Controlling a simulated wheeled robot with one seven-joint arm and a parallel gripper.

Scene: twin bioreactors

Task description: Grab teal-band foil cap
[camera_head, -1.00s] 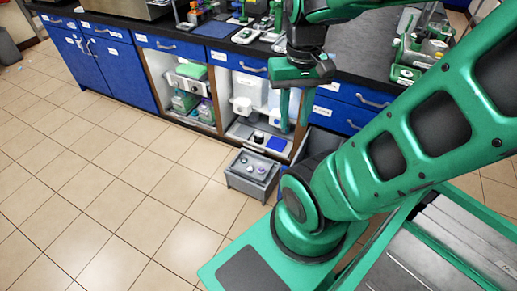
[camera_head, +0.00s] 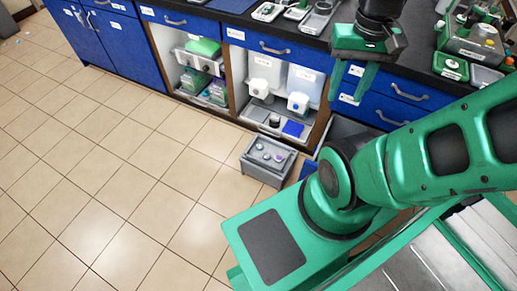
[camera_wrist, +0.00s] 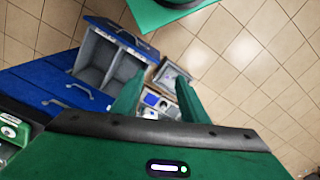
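A grey box (camera_head: 266,173) stands on the floor by the cabinet, with several small round caps in its top. They are too small for me to tell which one carries a teal band. The box also shows in the wrist view (camera_wrist: 170,76), partly hidden by my fingers. My gripper (camera_head: 347,94) is open and empty, pointing down high in front of the blue drawers, to the right of the box and well above it. Its two green fingers stand apart in the wrist view (camera_wrist: 158,88).
An open grey drawer with two compartments (camera_wrist: 97,57) is beside the box, partly hidden by my arm in the head view. A shelf with white containers (camera_head: 300,82) and a small blue item (camera_head: 293,128) is behind the box. Tiled floor (camera_head: 130,170) to the left is clear.

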